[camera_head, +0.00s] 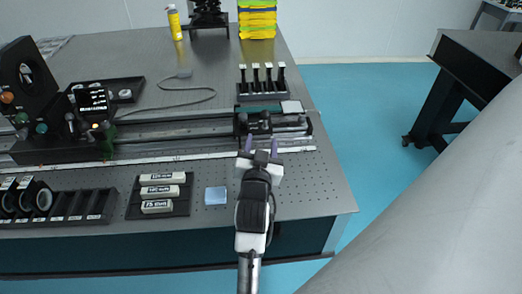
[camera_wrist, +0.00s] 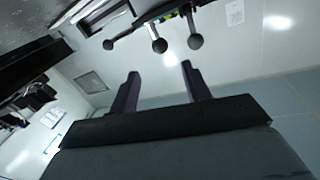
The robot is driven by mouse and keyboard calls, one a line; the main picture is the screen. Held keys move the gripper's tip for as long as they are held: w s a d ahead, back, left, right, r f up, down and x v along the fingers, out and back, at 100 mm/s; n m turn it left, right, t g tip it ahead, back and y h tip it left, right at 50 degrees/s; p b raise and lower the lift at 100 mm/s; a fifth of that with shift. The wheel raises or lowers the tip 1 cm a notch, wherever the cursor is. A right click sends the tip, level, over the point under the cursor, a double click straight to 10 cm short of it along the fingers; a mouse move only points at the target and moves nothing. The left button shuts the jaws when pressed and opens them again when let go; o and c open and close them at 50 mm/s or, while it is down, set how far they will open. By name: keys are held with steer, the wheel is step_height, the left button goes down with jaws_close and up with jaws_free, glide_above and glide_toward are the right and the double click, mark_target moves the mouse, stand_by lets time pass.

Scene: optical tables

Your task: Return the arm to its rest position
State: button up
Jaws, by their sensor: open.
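My gripper (camera_head: 261,147) is over the right part of the optical table (camera_head: 330,196), close in front of the rail carriage (camera_head: 258,124) in the head view. Its two purple fingers stand apart with nothing between them. In the wrist view my gripper (camera_wrist: 158,78) also shows open and empty, with wall and ceiling behind it. My arm reaches in from the bottom of the head view. I cannot tell whether the fingers touch the carriage.
A long rail (camera_head: 170,131) crosses the table. Several black posts (camera_head: 262,80) stand behind it. A labelled block tray (camera_head: 159,195) and a blue square (camera_head: 216,195) lie left of my arm. Another table (camera_head: 470,62) stands right, across open blue floor (camera_head: 360,110).

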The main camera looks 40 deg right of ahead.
steer(key=shift+s+a, duration=0.35)
stand_by(0.3)
